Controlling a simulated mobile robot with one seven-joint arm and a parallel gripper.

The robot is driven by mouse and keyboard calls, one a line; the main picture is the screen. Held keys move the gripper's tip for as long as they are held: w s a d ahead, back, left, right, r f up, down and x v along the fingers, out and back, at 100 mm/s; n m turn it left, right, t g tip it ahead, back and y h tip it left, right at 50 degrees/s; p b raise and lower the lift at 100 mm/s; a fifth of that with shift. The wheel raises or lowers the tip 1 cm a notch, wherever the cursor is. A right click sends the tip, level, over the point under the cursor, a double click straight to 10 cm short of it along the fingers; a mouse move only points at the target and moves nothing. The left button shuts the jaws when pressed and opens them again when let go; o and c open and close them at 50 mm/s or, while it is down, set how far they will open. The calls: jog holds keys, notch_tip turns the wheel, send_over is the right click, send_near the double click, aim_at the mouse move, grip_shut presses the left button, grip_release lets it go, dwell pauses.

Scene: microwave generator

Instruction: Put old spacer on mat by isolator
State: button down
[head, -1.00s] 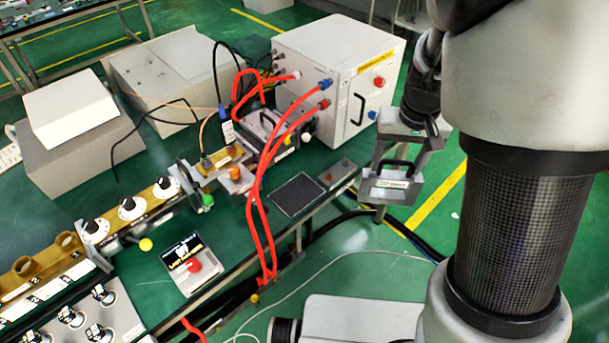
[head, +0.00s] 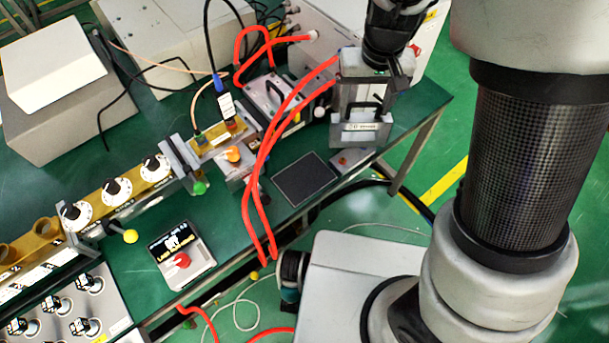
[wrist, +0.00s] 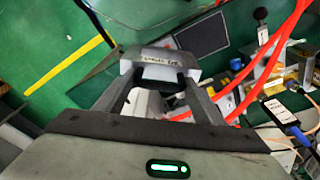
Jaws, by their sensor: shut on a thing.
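My gripper (head: 364,112) is shut on the spacer (head: 357,138), a grey block with a white label and a black handle. In the head view it shows near the bench's right end, up and right of the mat. In the wrist view, the spacer (wrist: 160,62) lies between my gripper's fingers (wrist: 160,85), label visible. The dark square mat (head: 304,178) lies bare near the bench's front edge; it also shows in the wrist view (wrist: 202,32). A grey unit with a black handle (head: 272,97) stands behind the mat; I cannot tell if it is the isolator.
Red hoses (head: 268,150) hang across the bench just left of the mat. A small grey box with a red button (head: 346,162) sits right of the mat. A grey box with a red knob (head: 181,256) stands to the left. A large white cabinet (head: 325,32) stands behind.

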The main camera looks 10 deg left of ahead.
jog(key=s+a+f+n+b, duration=0.1)
jog(key=s+a+f, duration=0.1)
jog(key=a, duration=0.4)
jog(key=s+a+f+n+b, duration=0.1)
jog(key=s+a+f+n, duration=0.15)
jog(key=a, duration=0.35)
notch_tip(320, 180, down, 9)
jog(key=b, duration=0.1)
jog(key=shift+s+a+m+y, duration=0.15)
jog(key=shift+a+m+y, duration=0.05)
jog(key=shift+m+y, duration=0.15)
jog(key=shift+f, duration=0.15)
jog(key=shift+c, duration=2.3)
grip_release()
notch_tip(320, 180, up, 12)
jog(key=s+d+p, duration=0.1)
jog(key=p, duration=0.1)
jog(key=shift+s, duration=0.35)
jog(key=s+d+r+m+t, duration=0.2)
jog(key=s+d+r, duration=0.3)
jog(key=d+r, duration=0.4)
jog(key=s+d+r+m+t, duration=0.2)
jog(key=s+d+r, duration=0.3)
jog(key=d+r, duration=0.5)
jog(key=d+m+h, duration=0.1)
jog(key=d, duration=0.2)
jog(key=shift+d+r, duration=0.2)
jog(key=shift+d, duration=0.2)
